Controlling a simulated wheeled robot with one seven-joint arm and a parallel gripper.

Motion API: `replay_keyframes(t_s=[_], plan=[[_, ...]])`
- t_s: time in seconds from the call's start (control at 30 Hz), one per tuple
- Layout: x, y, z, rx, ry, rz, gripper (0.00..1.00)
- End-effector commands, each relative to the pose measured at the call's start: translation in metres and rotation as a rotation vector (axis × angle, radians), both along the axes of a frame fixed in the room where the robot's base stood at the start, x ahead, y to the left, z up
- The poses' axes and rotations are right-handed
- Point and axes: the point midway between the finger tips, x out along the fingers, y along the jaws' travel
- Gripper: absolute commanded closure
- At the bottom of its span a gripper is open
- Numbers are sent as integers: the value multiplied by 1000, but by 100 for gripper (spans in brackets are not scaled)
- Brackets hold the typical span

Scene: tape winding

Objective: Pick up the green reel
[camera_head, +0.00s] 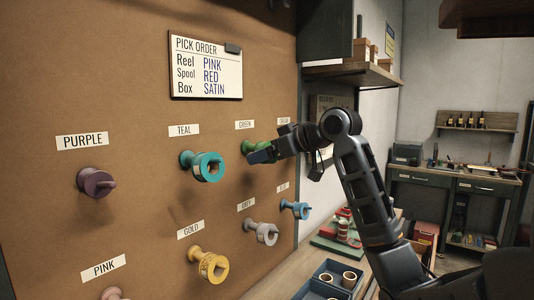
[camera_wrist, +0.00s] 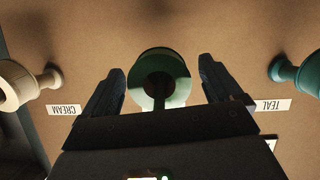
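The green reel (camera_head: 249,145) hangs on a peg on the brown board under the GREEN label (camera_head: 244,125), partly hidden by my gripper in the head view. In the wrist view the green reel (camera_wrist: 178,66) faces the camera, with a dark round opening. My gripper (camera_wrist: 162,70) is open, with one finger on each side of the reel and a visible gap at each side. In the head view my gripper (camera_head: 262,155) is right at the reel.
The teal reel (camera_head: 203,166) hangs to the left; the cream reel (camera_wrist: 14,86) is on the other side. Purple (camera_head: 95,183), gold (camera_head: 210,265), grey (camera_head: 262,232) and blue (camera_head: 296,209) reels hang nearby. The pick-order sign (camera_head: 206,66) reads Reel PINK. A tray (camera_head: 330,281) stands on the bench.

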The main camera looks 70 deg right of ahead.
Motion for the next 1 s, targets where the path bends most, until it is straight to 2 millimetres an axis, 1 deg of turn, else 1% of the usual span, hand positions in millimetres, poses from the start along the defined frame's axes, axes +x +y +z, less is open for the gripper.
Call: replay_keyframes(t_s=[0.03, 0.07, 0.57, 0.87, 1.0], plan=[[0, 0, 0, 0, 0, 0, 13], [0, 0, 0, 0, 0, 0, 16], [0, 0, 0, 0, 0, 0, 64], [0, 0, 2, -1, -1, 1, 64], [0, 0, 9, -2, -1, 0, 64]])
